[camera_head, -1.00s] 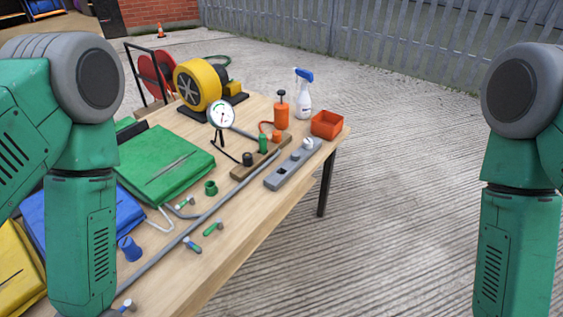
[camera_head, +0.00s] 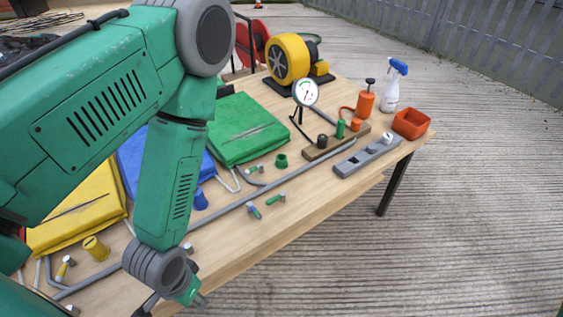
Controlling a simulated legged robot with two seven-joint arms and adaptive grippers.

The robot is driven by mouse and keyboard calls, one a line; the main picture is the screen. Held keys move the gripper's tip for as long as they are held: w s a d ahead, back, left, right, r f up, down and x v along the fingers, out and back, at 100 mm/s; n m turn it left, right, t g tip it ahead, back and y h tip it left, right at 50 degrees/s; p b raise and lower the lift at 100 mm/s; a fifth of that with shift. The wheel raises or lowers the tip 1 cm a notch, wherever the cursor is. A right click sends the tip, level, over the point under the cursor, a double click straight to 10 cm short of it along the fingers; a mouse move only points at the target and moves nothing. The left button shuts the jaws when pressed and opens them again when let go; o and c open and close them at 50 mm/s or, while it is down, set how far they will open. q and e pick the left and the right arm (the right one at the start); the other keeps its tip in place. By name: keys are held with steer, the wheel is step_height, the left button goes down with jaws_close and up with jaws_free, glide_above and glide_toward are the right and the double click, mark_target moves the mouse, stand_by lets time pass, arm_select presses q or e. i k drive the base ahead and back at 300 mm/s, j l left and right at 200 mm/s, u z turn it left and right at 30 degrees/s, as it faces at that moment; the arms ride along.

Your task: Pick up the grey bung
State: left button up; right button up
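A small light-grey bung (camera_head: 388,138) stands upright in the right end of the long grey block (camera_head: 352,164) near the table's right edge. A dark, nearly black bung (camera_head: 322,141) stands in the wooden block (camera_head: 317,154) behind it, beside a green one (camera_head: 340,129) and an orange one (camera_head: 356,125). My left gripper (camera_head: 172,298) hangs at the table's front edge, low in the picture, far to the left of the grey block. It is partly cut off, so its opening cannot be judged. My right gripper is out of view.
A dial gauge (camera_head: 306,93), orange pump bottle (camera_head: 365,100), spray bottle (camera_head: 391,88) and orange tray (camera_head: 411,123) stand around the blocks. Green (camera_head: 243,130) and yellow (camera_head: 78,208) bags lie left. A long grey pipe (camera_head: 272,194) crosses the table. The front right is clear.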

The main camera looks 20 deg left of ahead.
mark_target(371, 149)
steer(key=i+l, duration=0.5)
steer(key=i, duration=0.2)
steer(key=i+l+u, duration=0.15)
steer(key=u, duration=0.25)
steer(key=i+l+u, duration=0.2)
steer(key=u, duration=0.2)
steer(key=i+l+u, duration=0.15)
steer(key=l+u, duration=0.25)
steer(key=j, duration=0.1)
